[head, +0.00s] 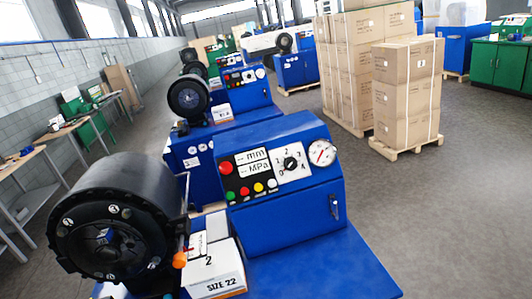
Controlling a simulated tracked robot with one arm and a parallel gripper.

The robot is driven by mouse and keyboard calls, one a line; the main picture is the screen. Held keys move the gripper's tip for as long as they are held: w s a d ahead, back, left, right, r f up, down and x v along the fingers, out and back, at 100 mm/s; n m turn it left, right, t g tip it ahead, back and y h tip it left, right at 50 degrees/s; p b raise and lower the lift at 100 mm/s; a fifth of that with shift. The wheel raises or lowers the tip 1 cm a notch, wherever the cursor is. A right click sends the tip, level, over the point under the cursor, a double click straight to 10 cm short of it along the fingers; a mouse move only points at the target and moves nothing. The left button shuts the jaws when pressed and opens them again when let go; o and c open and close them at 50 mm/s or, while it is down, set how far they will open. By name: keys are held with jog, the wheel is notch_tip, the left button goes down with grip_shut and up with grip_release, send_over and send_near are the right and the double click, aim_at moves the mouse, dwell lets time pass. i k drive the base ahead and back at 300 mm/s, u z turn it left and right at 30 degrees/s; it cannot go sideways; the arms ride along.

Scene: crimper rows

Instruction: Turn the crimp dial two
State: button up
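The nearest blue crimper (290,215) fills the lower middle of the head view. Its crimp dial (291,163) is a black knob on a white plate with small numbers around it. Which number the knob points to is too small to tell. A red-needled round gauge (322,153) sits right of the dial. To its left are mm and MPa displays, a red button (226,168) and several small coloured buttons. The black crimping head (115,220) is at the left. A white carton (215,270) marked "2" and "SIZE 22" stands beside it. My gripper is not in view.
More blue crimpers (246,88) stand in a row behind. Stacked cartons on pallets (408,95) stand at the back right. A thin rod with an orange end (180,259) stands between the crimping head and the carton. The floor (440,220) at right is clear.

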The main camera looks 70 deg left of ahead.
aim_at(290, 164)
jog(key=u, duration=0.4)
jog(key=i, duration=0.85)
jog(key=u, duration=0.5)
jog(key=k, duration=0.95)
jog(key=u, duration=0.15)
jog(key=i, duration=0.95)
jog(key=z, duration=0.05)
